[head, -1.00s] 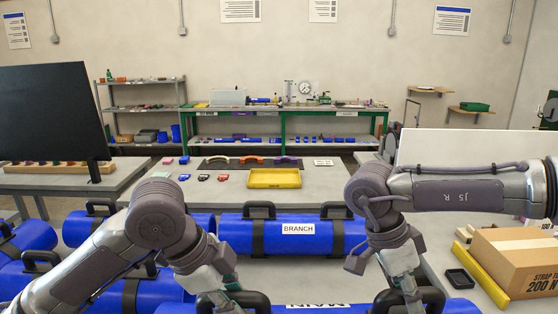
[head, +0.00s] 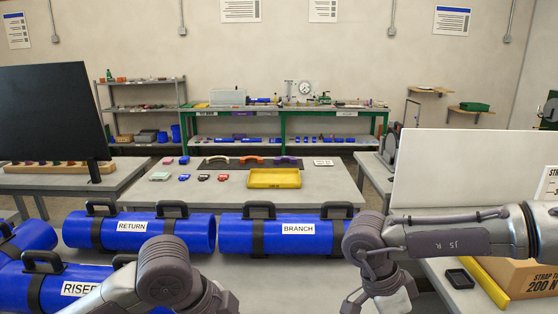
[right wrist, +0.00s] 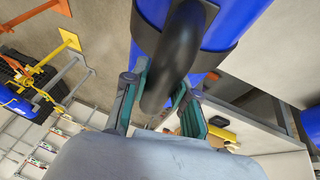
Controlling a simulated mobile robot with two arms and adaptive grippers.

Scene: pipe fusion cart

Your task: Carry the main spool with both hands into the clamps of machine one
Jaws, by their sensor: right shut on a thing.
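In the right wrist view, my right gripper (right wrist: 163,82) is shut on a black handle (right wrist: 182,45) of a blue spool (right wrist: 235,18), which a black strap circles. No label shows there, but it fits the main spool, which is below the head view. In the head view, only my arms' elbows and wrists show at the bottom edge; both grippers are out of that picture. The clamps of machine one cannot be made out.
Blue spools marked RETURN (head: 190,231), BRANCH (head: 335,234) and RISER (head: 50,290) lie ahead and left. A yellow tray (head: 275,178) sits on the grey table behind. A cardboard box (head: 530,278) and small black tray (head: 459,279) are at right.

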